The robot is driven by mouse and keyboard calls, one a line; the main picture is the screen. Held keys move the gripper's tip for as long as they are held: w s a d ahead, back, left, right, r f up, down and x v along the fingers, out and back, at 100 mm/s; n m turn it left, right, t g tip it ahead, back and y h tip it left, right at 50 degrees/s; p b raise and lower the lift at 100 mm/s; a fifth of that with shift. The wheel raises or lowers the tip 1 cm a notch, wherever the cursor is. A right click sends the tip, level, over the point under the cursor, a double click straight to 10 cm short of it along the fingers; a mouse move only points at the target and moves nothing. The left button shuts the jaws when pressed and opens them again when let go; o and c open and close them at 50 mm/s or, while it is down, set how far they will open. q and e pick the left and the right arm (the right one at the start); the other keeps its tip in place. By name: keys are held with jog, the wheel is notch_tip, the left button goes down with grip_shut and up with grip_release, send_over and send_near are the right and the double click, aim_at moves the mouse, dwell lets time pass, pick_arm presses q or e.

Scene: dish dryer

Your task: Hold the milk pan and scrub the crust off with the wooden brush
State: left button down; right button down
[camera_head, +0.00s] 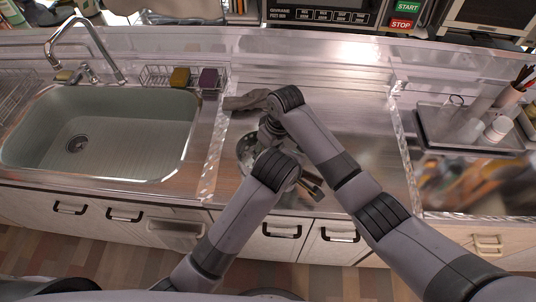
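A round metal pan (243,150) sits on the steel counter right of the sink, mostly covered by my arms. I take it for the milk pan. My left gripper (311,184) is at the pan's right front side, partly behind my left wrist. Whether it is closed on the handle is not clear. My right gripper (268,133) reaches down over the pan, and its fingers are mostly hidden. I cannot make out the wooden brush or the crust.
The sink (150,115) with its faucet (85,45) is at left. A grey cloth (245,102) lies behind the pan. A tray (440,122) with cups is at right. The counter's back middle is free.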

pick_arm(q)
jog(key=shift+s+f, duration=0.1)
pick_arm(e)
jog(key=shift+w+a+r, duration=0.1)
jog(key=shift+w+a, duration=0.1)
jog(key=shift+w, duration=0.05)
pick_arm(q)
jog(key=shift+f, duration=0.1)
pick_arm(e)
jog(key=shift+a, duration=0.2)
